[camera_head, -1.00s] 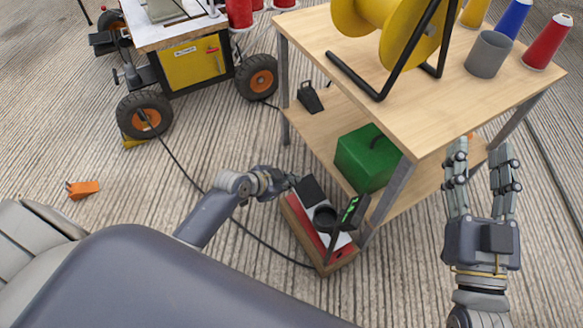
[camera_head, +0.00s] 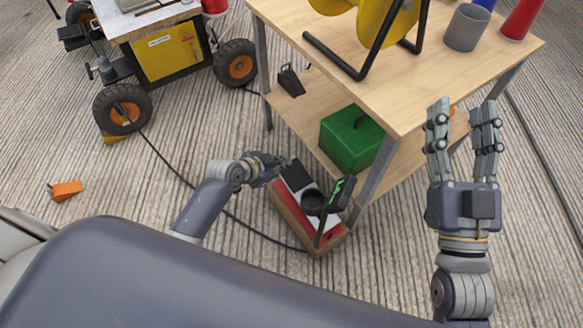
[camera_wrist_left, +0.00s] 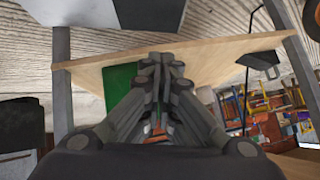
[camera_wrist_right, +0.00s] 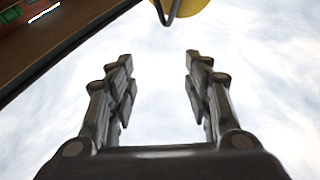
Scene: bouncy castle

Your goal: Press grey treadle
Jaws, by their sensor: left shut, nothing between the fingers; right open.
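A low wooden box (camera_head: 288,213) stands on the floor beside the workbench, with a red and white top. A dark grey plate (camera_head: 298,176), which looks like the treadle, sits at its far end. A round black cup-like part and a small display with green marks are nearer me. My left gripper (camera_head: 283,162) is shut and empty, right beside the plate's upper left edge; I cannot tell if it touches. In the left wrist view its closed fingers (camera_wrist_left: 160,75) point toward the shelf. My right gripper (camera_head: 464,108) is open and empty in front of the workbench.
The workbench (camera_head: 400,110) carries a yellow reel (camera_head: 390,20), a grey cup (camera_head: 467,27) and coloured spools. Its lower shelf holds a green box (camera_head: 350,140) and a black wedge-shaped object (camera_head: 290,82). A black cable (camera_head: 180,178) crosses the floor. A wheeled cart (camera_head: 165,55) stands at upper left.

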